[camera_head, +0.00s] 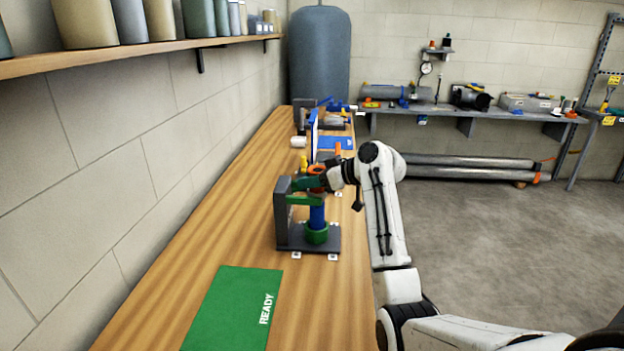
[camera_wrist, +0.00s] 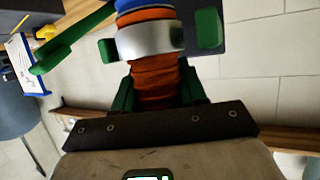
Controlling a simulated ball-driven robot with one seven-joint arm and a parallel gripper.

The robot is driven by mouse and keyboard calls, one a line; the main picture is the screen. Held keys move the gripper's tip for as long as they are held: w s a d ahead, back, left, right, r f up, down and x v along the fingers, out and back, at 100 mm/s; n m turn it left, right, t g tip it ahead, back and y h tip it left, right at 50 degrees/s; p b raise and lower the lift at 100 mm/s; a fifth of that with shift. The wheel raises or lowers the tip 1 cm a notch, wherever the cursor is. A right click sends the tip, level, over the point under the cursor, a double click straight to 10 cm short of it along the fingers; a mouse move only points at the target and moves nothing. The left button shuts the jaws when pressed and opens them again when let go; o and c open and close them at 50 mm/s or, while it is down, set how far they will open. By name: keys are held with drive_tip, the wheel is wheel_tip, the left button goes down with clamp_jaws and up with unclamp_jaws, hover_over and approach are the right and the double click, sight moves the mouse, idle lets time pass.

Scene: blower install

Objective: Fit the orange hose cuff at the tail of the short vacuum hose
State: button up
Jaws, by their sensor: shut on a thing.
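A short blue hose (camera_head: 317,214) stands upright in a green ring (camera_head: 316,234) on a dark fixture (camera_head: 284,215) at the bench's edge. My gripper (camera_head: 318,178) is at the hose's top, shut on the orange cuff (camera_head: 315,170). In the wrist view the ribbed orange cuff (camera_wrist: 155,85) sits between my green fingers, with a silver band (camera_wrist: 150,42) around it. Orange and the blue hose (camera_wrist: 145,5) show beyond the band. The cuff lines up with the hose, but I cannot tell how far it is seated. A green fixture arm (camera_head: 301,200) is beside the hose.
A green READY mat (camera_head: 230,310) lies clear on the near wooden bench. Beyond the fixture are a blue board (camera_head: 313,135) and other bench equipment. A wall shelf (camera_head: 150,52) with canisters runs along the left. Open floor lies to the right.

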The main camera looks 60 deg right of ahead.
drive_tip(key=shift+f, duration=0.15)
drive_tip(key=o, duration=1.1)
drive_tip(key=shift+o, duration=0.2)
drive_tip(key=b+v, duration=0.1)
drive_tip(key=v, duration=0.9)
drive_tip(key=shift+s+r+b, duration=0.25)
drive_tip(key=shift+s+b, duration=0.05)
drive_tip(key=shift+s, duration=0.05)
